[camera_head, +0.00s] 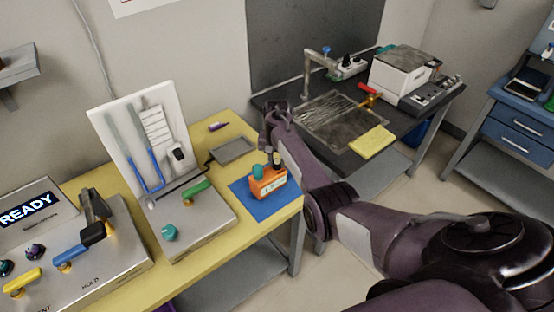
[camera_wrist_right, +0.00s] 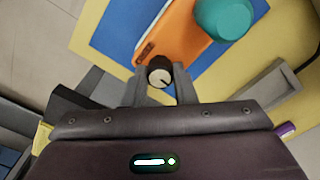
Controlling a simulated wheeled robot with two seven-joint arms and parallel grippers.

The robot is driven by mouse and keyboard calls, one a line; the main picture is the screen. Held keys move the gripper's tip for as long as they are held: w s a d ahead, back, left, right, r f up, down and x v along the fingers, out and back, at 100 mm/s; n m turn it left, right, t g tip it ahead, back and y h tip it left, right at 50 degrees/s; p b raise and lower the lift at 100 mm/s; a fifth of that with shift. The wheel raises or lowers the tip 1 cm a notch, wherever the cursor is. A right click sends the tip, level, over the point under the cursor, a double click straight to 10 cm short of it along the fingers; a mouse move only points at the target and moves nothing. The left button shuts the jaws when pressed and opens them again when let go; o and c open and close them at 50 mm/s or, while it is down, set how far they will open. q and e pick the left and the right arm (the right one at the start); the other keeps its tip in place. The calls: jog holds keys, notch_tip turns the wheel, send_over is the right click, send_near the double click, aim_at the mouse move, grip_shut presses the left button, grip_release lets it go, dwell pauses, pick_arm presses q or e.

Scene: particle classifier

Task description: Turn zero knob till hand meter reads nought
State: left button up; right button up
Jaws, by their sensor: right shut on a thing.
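The orange hand meter (camera_head: 268,184) stands on a blue mat (camera_head: 247,203) on the yellow bench. A round teal part (camera_wrist_right: 224,17) sits on the meter. The zero knob (camera_wrist_right: 159,70), dark with a pale top, is at the end of the meter in the right wrist view. My right gripper (camera_wrist_right: 160,86) reaches over the meter from behind, its two fingers shut on the knob, one on each side. In the head view the arm's end hides part of this area. The meter's reading cannot be made out. My left gripper is not in view.
A grey tray (camera_head: 234,150) lies behind the mat. A metal stand with a white panel (camera_head: 108,118) and a green-handled lever (camera_head: 196,193) is to the left. A READY display box (camera_head: 28,212) stands farther left. A dark bench (camera_head: 395,155) is behind my right arm.

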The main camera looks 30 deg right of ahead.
jog(key=shift+r+m+p, duration=0.1)
jog(key=shift+m+p, duration=0.25)
jog(key=shift+m, duration=0.55)
jog(key=m, duration=0.2)
jog(key=shift+m+p, duration=0.3)
jog(key=m, duration=0.4)
jog(key=shift+m, duration=0.4)
jog(key=o, duration=1)
